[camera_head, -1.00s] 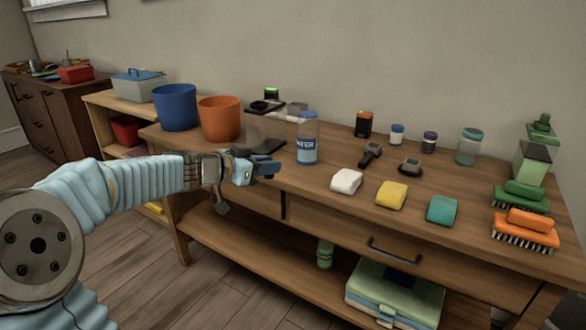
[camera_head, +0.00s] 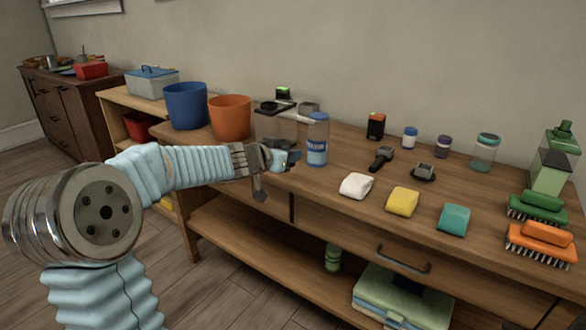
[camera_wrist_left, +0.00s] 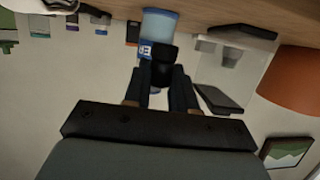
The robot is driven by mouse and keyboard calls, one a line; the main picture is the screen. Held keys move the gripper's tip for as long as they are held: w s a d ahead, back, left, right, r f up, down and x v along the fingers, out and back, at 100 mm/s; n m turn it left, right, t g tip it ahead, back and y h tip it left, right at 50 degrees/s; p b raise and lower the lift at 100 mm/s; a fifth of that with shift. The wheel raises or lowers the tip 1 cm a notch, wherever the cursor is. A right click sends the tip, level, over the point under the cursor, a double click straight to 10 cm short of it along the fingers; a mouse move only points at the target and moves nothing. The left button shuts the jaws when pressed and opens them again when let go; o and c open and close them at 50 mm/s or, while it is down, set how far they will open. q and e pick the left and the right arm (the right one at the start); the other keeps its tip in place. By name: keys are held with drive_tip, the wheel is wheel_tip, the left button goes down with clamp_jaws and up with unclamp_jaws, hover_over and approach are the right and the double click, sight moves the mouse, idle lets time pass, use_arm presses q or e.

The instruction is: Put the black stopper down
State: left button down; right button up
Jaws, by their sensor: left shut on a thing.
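My left gripper (camera_head: 286,160) is in front of the clear container on the wooden table. In the left wrist view its dark fingers (camera_wrist_left: 162,78) are shut on the black stopper (camera_wrist_left: 163,60), a short dark cylinder. In the head view the stopper is mostly hidden by the fingers. The held stopper is just left of the clear bottle (camera_head: 317,145) with a blue label. Whether it touches the table cannot be told. My right gripper is not in view.
A clear container (camera_head: 275,126) with a black lid stands behind the gripper. Orange (camera_head: 230,119) and blue (camera_head: 185,107) buckets are to the left.

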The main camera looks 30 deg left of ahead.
sight(293, 165)
use_arm(q)
drive_tip(key=shift+w+d+f, duration=0.35)
drive_tip(key=shift+w+f, duration=0.2)
drive_tip(key=shift+f, duration=0.25)
wheel_tip(293, 165, down, 3)
drive_tip(key=shift+r+b, duration=0.1)
drive_tip(key=shift+b, duration=0.9)
drive_tip(key=shift+f, duration=0.25)
drive_tip(key=c, duration=0.9)
unclamp_jaws()
drive_tip(key=shift+r, duration=0.1)
